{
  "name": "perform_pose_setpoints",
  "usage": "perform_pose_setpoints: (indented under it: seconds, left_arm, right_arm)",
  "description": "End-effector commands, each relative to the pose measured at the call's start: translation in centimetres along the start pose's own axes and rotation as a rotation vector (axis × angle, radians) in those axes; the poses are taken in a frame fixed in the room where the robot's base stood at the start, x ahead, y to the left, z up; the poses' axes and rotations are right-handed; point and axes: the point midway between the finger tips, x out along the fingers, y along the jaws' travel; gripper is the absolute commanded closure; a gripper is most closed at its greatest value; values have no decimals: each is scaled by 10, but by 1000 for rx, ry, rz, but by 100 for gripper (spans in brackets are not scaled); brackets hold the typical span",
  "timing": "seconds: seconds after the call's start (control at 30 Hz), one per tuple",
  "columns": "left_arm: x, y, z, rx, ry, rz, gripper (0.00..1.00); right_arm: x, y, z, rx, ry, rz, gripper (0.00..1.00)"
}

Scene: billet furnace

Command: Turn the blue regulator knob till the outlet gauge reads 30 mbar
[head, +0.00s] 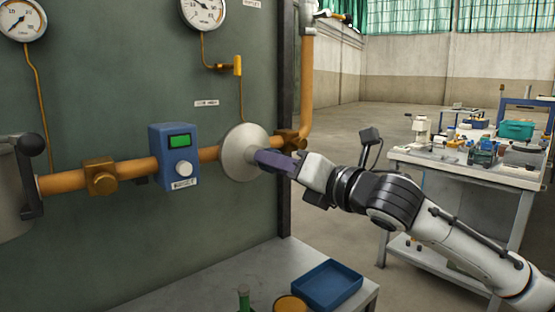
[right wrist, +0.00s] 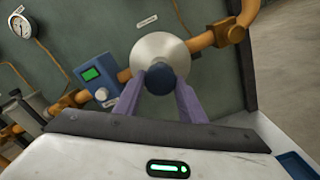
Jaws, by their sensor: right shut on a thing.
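The blue regulator knob (right wrist: 160,78) sits at the centre of a round metal regulator body (head: 244,152) on the orange pipe. My right gripper (head: 262,159) reaches it from the right, and its purple fingers are shut on the knob; in the head view they hide most of it. In the right wrist view one finger lies on each side of the knob. A gauge (head: 204,10), cut off by the top edge, stands above the regulator, joined to it by a thin tube. Its reading is too small to tell. My left gripper is not in view.
A blue box with a green display (head: 179,142) and white knob sits left of the regulator. Another gauge (head: 22,20) is at top left. A dark-handled valve (head: 31,160) is at far left. Below are a bench and a blue tray (head: 327,286). A cluttered table stands right.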

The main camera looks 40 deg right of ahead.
Motion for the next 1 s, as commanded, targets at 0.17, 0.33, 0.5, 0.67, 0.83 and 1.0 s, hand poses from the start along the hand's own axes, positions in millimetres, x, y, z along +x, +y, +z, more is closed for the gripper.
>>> perform_pose_setpoints:
  seconds: [0.17, 0.33, 0.5, 0.67, 0.83, 1.0]
  left_arm:
    - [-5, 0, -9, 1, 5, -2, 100]
    - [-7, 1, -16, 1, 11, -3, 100]
    - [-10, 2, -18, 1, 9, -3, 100]
    - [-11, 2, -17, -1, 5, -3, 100]
    - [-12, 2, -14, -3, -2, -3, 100]
    - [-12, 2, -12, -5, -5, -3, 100]
  right_arm:
    - [0, 2, 1, 166, 3, 0, 86]
    - [0, 2, 1, 312, 2, 0, 86]
    - [0, 2, 0, 433, 2, 0, 86]
    - [0, 2, 0, 515, 2, 0, 86]
    - [0, 2, 0, 567, 1, 0, 86]
    - [0, 2, 0, 589, 1, 0, 86]
